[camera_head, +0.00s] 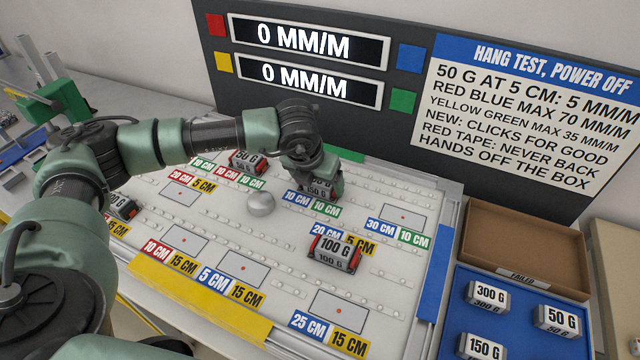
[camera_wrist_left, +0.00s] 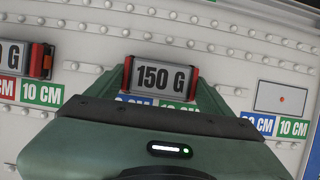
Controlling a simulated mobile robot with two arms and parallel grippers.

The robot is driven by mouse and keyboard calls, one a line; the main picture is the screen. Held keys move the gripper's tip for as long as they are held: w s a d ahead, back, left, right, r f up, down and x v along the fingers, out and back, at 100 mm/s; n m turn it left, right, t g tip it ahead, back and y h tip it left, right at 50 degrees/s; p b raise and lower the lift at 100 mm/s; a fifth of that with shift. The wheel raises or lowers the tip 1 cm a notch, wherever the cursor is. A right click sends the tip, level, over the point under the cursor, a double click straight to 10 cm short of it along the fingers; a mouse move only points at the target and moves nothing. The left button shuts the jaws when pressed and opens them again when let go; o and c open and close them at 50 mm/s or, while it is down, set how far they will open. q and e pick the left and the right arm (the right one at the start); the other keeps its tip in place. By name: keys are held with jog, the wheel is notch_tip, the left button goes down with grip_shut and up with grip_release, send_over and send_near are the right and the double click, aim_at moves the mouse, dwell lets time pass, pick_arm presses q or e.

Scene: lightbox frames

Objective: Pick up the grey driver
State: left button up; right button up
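A grey block (camera_head: 320,190) with red and dark ends, marked 150 G, stands on the white board under my left gripper (camera_head: 318,178). In the left wrist view this grey block (camera_wrist_left: 162,77) lies between my two green fingers, which reach its ends. I cannot tell whether they press on it. Similar grey blocks stand on the board: a 100 G block (camera_head: 335,252), a 50 G block (camera_head: 248,161) and one at the left edge (camera_head: 122,206). No label reads driver, so I cannot tell which block is meant. My right gripper is out of view.
The white board (camera_head: 215,222) has rows of studs, coloured cm labels and bare marked rectangles. A round grey knob (camera_head: 261,204) sits left of my gripper. A blue tray (camera_head: 455,300) with grey blocks and a brown cardboard box (camera_head: 520,240) stand at right. A display panel (camera_head: 310,60) rises behind.

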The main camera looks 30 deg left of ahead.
aim_at(319, 183)
pick_arm(q)
jog(key=c, duration=0.8)
jog(key=shift+w+r, duration=0.1)
jog(key=shift+r, duration=0.5)
jog(key=shift+r+b, duration=2.05)
jog(key=shift+r, duration=7.4)
